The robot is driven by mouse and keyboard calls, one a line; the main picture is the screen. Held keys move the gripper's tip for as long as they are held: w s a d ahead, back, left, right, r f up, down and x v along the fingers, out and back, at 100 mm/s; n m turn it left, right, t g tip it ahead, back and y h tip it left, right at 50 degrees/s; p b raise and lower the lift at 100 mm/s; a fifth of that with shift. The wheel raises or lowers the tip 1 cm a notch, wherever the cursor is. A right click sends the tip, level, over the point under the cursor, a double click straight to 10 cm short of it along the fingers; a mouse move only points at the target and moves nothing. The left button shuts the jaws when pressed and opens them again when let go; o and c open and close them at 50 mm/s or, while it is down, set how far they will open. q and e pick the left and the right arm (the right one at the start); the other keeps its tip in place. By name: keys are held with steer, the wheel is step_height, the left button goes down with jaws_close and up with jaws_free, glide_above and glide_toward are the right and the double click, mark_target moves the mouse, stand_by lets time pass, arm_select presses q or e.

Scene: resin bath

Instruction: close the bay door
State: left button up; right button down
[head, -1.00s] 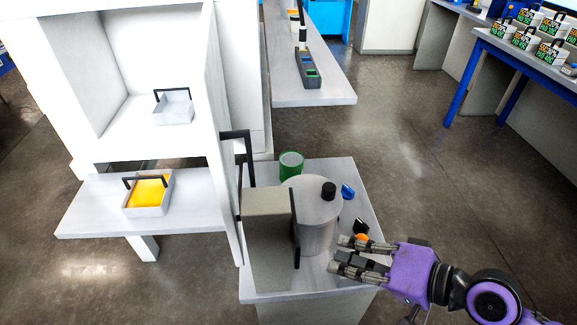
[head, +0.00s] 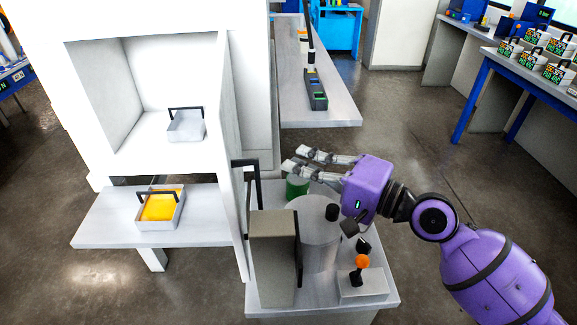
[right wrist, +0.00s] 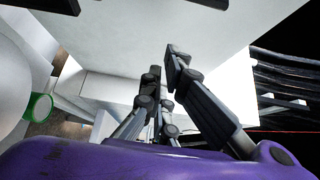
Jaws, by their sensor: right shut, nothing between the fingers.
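The white bay door (head: 230,140) stands open, swung outward and seen nearly edge-on in the head view. Its black handle (head: 256,185) is on the right face. The open bay (head: 140,90) is to its left and holds a grey tray with a black handle (head: 186,125). My right gripper (head: 296,158) is shut and empty. It is to the right of the door handle, above the green cup (head: 297,188), and appears apart from the handle. In the right wrist view the fingers (right wrist: 163,62) are in front of a pale surface. My left gripper is out of view.
A bench (head: 375,302) right of the door bears a grey box (head: 273,270), a round canister (head: 320,250) and an orange-knobbed control box (head: 362,285). A tray of yellow (head: 160,208) sits on the shelf below the bay. Open floor lies to the right.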

steer(key=s+a+p, duration=0.1)
steer(key=s+a, duration=0.1)
steer(key=a, duration=0.1)
steer(key=shift+s+p, duration=0.3)
steer(key=shift+f, duration=0.1)
